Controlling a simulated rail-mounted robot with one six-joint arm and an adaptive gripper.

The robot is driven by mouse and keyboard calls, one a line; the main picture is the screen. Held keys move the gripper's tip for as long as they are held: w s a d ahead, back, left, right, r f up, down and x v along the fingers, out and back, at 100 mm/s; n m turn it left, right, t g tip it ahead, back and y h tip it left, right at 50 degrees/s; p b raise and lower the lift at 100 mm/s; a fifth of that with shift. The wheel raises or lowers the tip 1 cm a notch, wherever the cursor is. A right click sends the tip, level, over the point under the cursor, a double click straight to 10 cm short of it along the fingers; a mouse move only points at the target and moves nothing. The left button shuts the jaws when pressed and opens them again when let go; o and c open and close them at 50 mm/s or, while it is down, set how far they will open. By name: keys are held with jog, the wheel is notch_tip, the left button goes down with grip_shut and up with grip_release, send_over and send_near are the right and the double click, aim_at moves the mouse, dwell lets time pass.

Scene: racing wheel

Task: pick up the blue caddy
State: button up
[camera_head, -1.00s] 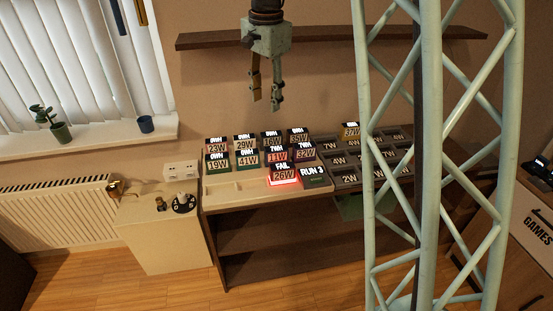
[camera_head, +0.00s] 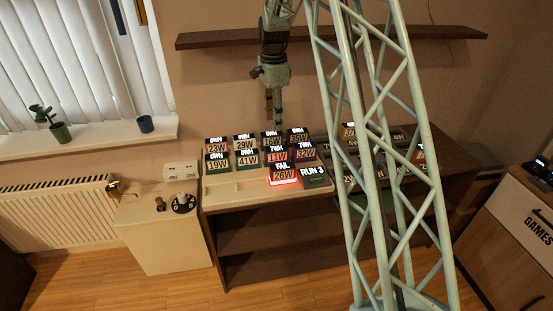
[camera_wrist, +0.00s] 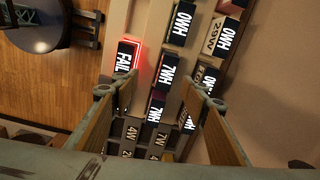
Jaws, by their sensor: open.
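My gripper (camera_head: 273,119) hangs above the back row of labelled blocks on the bench and holds nothing. In the wrist view its two fingers (camera_wrist: 150,88) are spread apart above the blocks. No thing is clearly readable as a blue caddy. Several small coloured blocks with white "0WH" or "7WH" tags stand in rows, one of them marked 41W (camera_head: 246,160). The block marked 16W (camera_head: 271,143) is just below the fingertips; its colour is hard to tell. A small dark blue pot (camera_head: 146,124) stands on the windowsill.
A red-lit block reading FAIL (camera_head: 284,175) and a RUN 3 block (camera_head: 313,177) are at the bench front (camera_head: 240,192). My lattice column hides part of the dark compartment tray (camera_head: 351,180) on the right. A wall shelf (camera_head: 450,33) runs behind the arm. A beige cabinet (camera_head: 160,240) stands left.

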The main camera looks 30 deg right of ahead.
jog(key=m, duration=0.2)
send_over(277, 148)
jog(key=f, duration=0.5)
jog(key=shift+s+a+f, duration=0.1)
jog(key=shift+a+f, duration=0.1)
jog(key=shift+f, duration=0.2)
jog(key=shift+f+b, duration=0.75)
jog(key=shift+f, duration=3.5)
jog(key=shift+f, duration=0.1)
jog(key=shift+f+b, duration=0.65)
jog(key=shift+f, duration=1.85)
jog(key=shift+c, duration=0.9)
jog(key=c, duration=1)
jog(key=shift+r, duration=0.15)
jog(key=shift+r+p, duration=0.95)
jog(key=shift+r, duration=3.95)
